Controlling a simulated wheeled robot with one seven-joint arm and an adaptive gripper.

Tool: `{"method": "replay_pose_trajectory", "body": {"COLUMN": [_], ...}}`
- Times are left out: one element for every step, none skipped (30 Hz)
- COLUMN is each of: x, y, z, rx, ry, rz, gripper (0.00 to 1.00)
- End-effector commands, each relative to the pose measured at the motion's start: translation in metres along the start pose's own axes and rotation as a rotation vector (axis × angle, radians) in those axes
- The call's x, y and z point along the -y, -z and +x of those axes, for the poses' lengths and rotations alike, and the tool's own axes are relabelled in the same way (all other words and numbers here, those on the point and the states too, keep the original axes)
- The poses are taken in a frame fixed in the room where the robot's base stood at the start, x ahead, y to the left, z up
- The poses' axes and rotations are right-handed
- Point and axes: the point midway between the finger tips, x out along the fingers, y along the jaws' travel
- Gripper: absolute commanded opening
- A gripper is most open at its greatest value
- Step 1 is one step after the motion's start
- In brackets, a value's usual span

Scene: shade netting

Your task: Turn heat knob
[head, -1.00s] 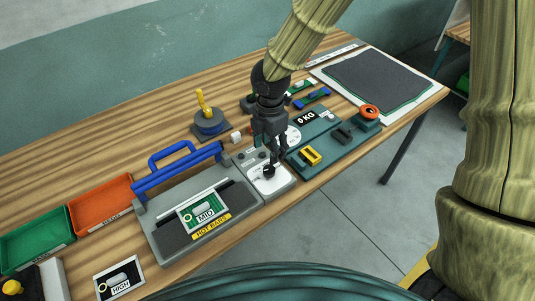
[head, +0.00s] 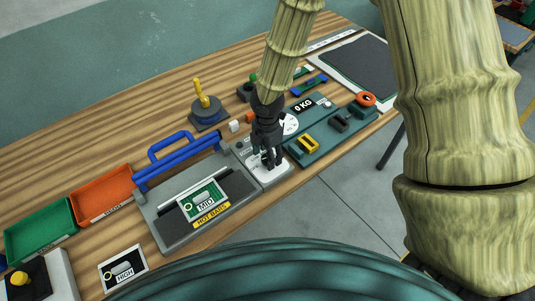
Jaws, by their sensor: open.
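The control unit (head: 271,182) is a light grey box with a white dial face, to the right of the hot-bar sealer (head: 167,225) in the head view. My gripper (head: 268,164) is open and points down over the dial face. Its dark fingers are right at the dark knob, which they largely hide. I cannot tell whether the fingers touch the knob, nor where the knob points. The sealer has a raised blue handle (head: 180,157), and a card marked MID (head: 204,203) lies on it.
A teal board (head: 318,143) with a scale display and a yellow block (head: 308,144) sits close on the right. Orange (head: 105,191) and green (head: 42,229) trays stand left. A card marked HIGH (head: 123,269) lies in front. A blue spool with a yellow post (head: 205,108) stands behind.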

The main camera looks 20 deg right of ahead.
Motion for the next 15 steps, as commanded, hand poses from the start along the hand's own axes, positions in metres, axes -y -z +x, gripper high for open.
{"method": "replay_pose_trajectory", "body": {"x": [0.0007,0.0007,0.0005,0.0003,0.0002,0.0,0.0,-0.0001,-0.0001,-0.0001,-0.0001,-0.0001,-0.0001,-0.0001,-0.0001], "y": [0.0001,0.0001,0.0001,0.0001,0.0002,0.0002,0.0002,0.0003,0.0003,0.0003,0.0003,0.0003,0.0004,0.0004,0.0004], "z": [0.0034,0.0051,0.0068,0.0079,0.0087,0.0096,0.0101,0.0105,0.0108,0.0109,0.011,0.011,0.011,0.0109,0.0109], "rx": [0.001,0.001,0.001,0.001,0.0,0.0,0.0,0.0,0.0,0.0,0.0,0.0,0.0,0.0,0.0], "ry": [0.003,0.003,0.002,0.001,0.001,0.0,0.0,0.0,0.0,0.0,0.0,0.0,0.0,0.0,0.0], "rz": [-0.001,-0.001,-0.001,-0.001,-0.002,-0.002,-0.002,-0.002,-0.002,-0.002,-0.002,-0.001,-0.002,-0.002,-0.002], "gripper": [0.56,0.56,0.56,0.56,0.56,0.56,0.56,0.56,0.56,0.56,0.56,0.56,0.56,0.56,0.56]}}
